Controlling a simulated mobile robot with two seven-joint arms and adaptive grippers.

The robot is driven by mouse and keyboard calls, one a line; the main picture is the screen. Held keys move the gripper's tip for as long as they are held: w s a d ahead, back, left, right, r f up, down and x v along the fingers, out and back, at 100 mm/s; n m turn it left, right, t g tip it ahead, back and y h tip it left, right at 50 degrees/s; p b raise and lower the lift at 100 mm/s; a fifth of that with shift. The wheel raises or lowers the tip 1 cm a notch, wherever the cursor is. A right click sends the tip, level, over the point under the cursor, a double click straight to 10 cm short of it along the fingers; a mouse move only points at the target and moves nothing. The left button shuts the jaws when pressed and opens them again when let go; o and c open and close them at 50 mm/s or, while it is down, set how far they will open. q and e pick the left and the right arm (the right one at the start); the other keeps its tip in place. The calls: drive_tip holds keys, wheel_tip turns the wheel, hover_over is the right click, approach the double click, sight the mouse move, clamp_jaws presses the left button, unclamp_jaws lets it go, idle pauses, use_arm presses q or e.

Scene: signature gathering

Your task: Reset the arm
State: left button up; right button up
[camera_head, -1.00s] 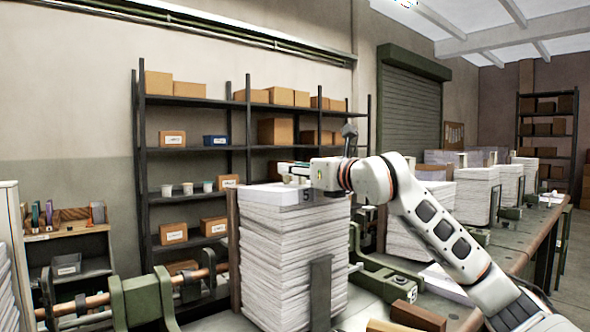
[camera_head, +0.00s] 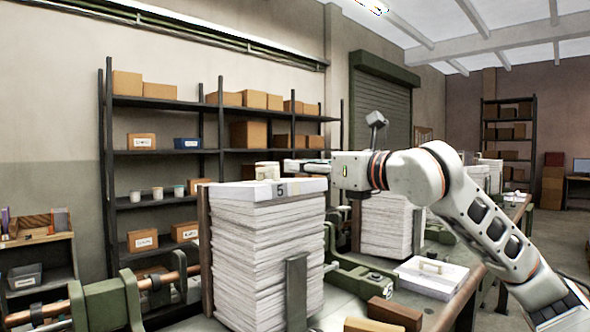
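My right arm comes in from the right, and its gripper (camera_head: 292,167) points left above the rear right part of the tall paper stack (camera_head: 268,255). The fingers are small and seen edge-on, so I cannot tell whether they are open or shut. The stack has a top sheet or pad marked "5" (camera_head: 272,189). A small beige object (camera_head: 267,171) shows by the fingertips; I cannot tell whether it touches them. My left gripper is not in view.
A dark upright post (camera_head: 297,290) stands against the stack's front. A white pad with a beige handle (camera_head: 431,276) and a brown block (camera_head: 394,313) lie on the table to the right. More paper stacks (camera_head: 387,225) stand behind my arm. Shelves with boxes (camera_head: 160,102) line the back wall.

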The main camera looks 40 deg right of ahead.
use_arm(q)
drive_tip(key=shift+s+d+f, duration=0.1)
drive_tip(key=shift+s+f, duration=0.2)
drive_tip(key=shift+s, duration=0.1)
